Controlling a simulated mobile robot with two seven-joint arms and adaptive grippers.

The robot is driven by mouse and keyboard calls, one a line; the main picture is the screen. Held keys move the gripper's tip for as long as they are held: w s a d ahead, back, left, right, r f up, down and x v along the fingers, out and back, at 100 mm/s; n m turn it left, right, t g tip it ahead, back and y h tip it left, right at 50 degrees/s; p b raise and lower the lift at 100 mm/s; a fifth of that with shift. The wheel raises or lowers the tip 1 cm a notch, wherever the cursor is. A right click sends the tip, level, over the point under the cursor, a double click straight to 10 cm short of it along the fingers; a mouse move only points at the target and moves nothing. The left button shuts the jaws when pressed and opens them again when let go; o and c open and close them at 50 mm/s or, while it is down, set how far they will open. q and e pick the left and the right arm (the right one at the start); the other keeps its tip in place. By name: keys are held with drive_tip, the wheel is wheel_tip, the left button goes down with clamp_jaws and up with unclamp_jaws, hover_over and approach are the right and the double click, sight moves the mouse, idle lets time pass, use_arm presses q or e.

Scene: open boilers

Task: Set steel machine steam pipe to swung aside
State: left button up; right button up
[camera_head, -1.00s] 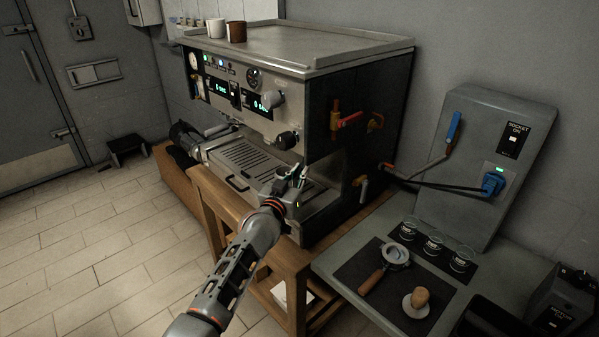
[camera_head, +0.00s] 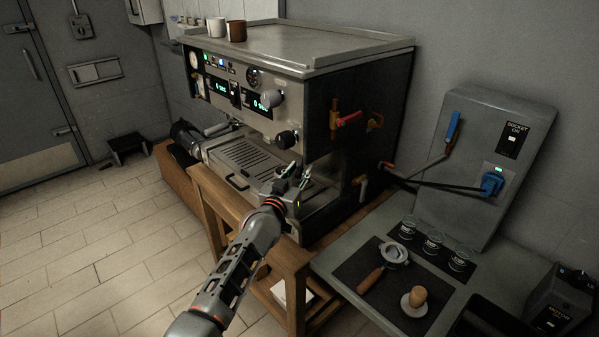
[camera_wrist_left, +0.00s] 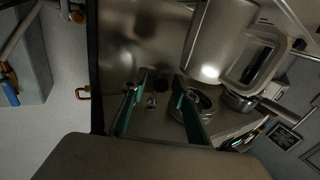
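The steel machine (camera_head: 300,50) stands on a wooden stand, its front facing left. A steel cylinder (camera_wrist_left: 210,45) and a round ring-like part (camera_wrist_left: 200,103) show beyond and beside the fingers. I cannot make out the steam pipe for certain; it may be partly hidden by the gripper. My right gripper is not in view.
Red-handled valves (camera_head: 348,120) stick out of the machine's right side. A grey socket box (camera_head: 480,165) with a blue plug and cable stands to the right. A portafilter (camera_head: 385,265), a tamper (camera_head: 415,300) and several small glasses lie on the side table.

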use_arm(q)
drive_tip(key=v, duration=1.2)
